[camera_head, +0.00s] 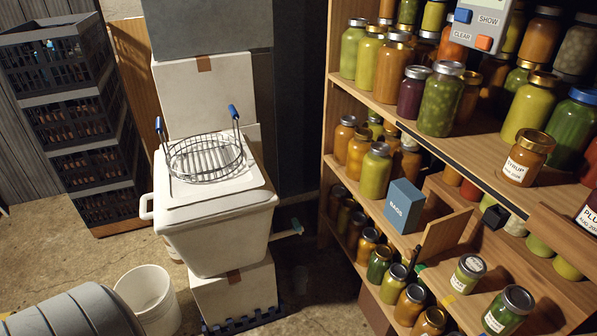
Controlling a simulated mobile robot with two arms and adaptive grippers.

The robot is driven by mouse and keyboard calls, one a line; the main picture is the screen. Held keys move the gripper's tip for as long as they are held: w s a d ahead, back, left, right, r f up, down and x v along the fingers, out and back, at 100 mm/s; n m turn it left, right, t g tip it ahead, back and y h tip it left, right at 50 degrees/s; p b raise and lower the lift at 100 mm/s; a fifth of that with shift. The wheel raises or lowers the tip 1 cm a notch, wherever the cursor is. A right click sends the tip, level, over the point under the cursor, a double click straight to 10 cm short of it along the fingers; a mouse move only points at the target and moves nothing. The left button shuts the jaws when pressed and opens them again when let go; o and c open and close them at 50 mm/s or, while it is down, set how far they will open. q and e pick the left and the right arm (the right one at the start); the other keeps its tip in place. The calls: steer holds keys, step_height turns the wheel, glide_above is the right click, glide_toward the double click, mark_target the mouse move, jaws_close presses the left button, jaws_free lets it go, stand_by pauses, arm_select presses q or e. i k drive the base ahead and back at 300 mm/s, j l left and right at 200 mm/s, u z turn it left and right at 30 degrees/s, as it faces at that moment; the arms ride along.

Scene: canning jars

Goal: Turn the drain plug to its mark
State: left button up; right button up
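A white tub (213,232) stands on a white box, with a lid-like white top and a wire basket (205,158) with blue handles on it. Neither of my grippers shows in the head view, and nothing is seen touching the fitting.
Wooden shelves (450,137) crowded with jars rise on the right, with a blue box (404,205) labelled BAGS. A white bucket (147,296) stands front left. Black crates (62,80) are stacked behind. Dark floor lies between tub and shelves.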

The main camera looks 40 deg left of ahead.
mark_target(297, 226)
steer(key=u, duration=1.15)
